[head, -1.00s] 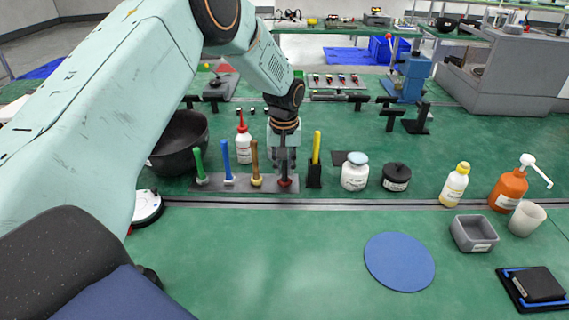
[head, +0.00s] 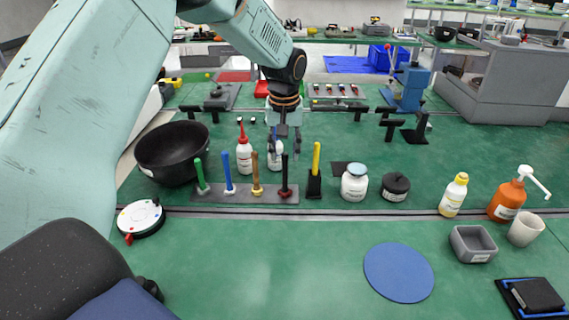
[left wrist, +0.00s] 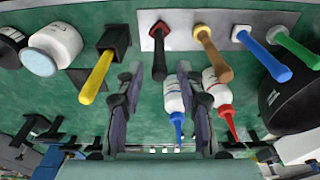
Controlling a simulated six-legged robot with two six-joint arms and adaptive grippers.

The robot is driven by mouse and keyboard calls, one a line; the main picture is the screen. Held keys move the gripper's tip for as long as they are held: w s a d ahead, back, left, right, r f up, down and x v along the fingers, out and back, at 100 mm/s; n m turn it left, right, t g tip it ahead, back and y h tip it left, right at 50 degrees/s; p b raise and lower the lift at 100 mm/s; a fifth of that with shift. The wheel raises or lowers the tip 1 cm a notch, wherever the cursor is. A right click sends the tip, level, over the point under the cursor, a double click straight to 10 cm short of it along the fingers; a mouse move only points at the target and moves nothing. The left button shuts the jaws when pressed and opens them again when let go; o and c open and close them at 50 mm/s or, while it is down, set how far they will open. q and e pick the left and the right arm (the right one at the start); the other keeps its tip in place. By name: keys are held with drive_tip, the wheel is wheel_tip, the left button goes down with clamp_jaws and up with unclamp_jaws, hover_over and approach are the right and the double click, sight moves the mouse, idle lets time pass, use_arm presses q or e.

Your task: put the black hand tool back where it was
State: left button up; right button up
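The black hand tool (head: 285,178) stands upright at the right end of the grey rack strip (head: 207,199), with dark red at its base. In the left wrist view, the same tool (left wrist: 159,55) stands in the rack (left wrist: 183,22), just beyond my fingertips. My left gripper (head: 284,150) is above and behind the tool, apart from it. Its fingers are spread in the left wrist view (left wrist: 160,75), with nothing held. Green (head: 201,177), blue (head: 228,174) and tan-handled (head: 255,175) tools stand left of it in the rack. My right gripper is not in view.
A black holder with a yellow-handled tool (head: 316,160) stands just right of the rack. A red-capped bottle (head: 244,155) and a blue-capped bottle (left wrist: 174,97) stand behind the rack. A black bowl (head: 172,150) is left. The front bench is clear around the blue disc (head: 399,272).

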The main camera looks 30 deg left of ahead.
use_arm(q)
wheel_tip(320, 180, up, 3)
drive_tip(key=shift+s+r, duration=0.1)
drive_tip(key=shift+r, duration=0.1)
drive_tip(key=shift+s+d, duration=0.1)
